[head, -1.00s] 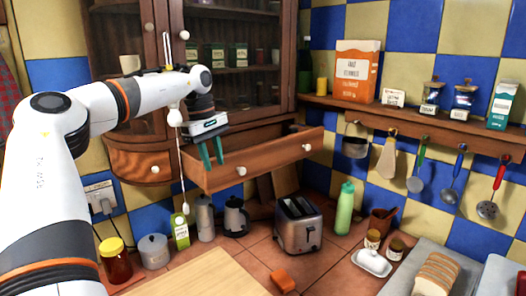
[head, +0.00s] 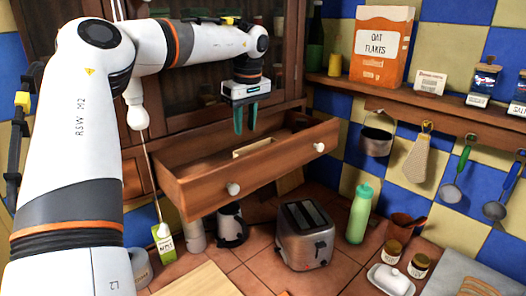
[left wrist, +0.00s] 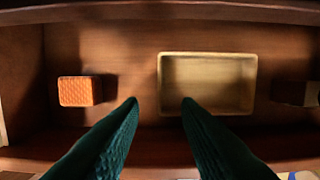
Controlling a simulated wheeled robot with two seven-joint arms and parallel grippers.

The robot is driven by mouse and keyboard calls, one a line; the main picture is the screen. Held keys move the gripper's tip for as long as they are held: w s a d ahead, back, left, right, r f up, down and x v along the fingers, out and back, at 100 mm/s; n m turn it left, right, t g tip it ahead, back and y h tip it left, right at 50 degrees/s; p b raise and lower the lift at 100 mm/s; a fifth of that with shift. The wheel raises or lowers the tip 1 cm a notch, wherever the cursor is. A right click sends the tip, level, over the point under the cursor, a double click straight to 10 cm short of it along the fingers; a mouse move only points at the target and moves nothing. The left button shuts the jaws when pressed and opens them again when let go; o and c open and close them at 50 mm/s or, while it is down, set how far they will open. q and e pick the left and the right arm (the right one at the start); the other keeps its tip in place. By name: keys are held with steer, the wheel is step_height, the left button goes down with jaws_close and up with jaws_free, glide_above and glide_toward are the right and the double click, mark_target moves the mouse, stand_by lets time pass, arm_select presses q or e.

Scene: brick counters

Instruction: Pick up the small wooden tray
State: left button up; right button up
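The small wooden tray (left wrist: 207,83) is a pale, shallow rectangular tray lying in an open wooden drawer (left wrist: 120,145). It looks empty. In the head view only part of the tray (head: 254,148) shows above the drawer's front (head: 255,185). My left gripper (head: 246,132) hangs above the drawer, pointing down, with its green fingers apart and nothing between them. In the left wrist view the fingertips (left wrist: 160,102) are near the tray's left end, the right one overlapping it in the picture. My right gripper is not in view.
An orange textured block (left wrist: 78,91) lies left of the tray in the drawer, and a dark block (left wrist: 297,93) lies to its right. A toaster (head: 305,235) and a green bottle (head: 360,213) stand on the counter below. The cabinet (head: 200,85) rises behind the drawer.

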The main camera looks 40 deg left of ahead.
arm_select(q)
steer(key=f, duration=0.2)
steer(key=f+p, duration=0.1)
steer(key=f, duration=0.1)
steer(key=shift+a, duration=0.35)
steer(key=shift+a+f+p, duration=0.2)
steer(key=shift+f+p, duration=0.9)
steer(key=shift+f, duration=0.05)
step_height(320, 180, down, 3)
steer(key=shift+f+p, duration=0.1)
steer(key=shift+p, duration=0.7)
steer(key=shift+a+f, duration=0.2)
steer(key=shift+f, duration=0.05)
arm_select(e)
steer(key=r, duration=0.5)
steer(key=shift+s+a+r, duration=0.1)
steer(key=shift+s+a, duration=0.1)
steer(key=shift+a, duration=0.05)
arm_select(q)
steer(key=shift+d+r, duration=0.1)
jaws_close()
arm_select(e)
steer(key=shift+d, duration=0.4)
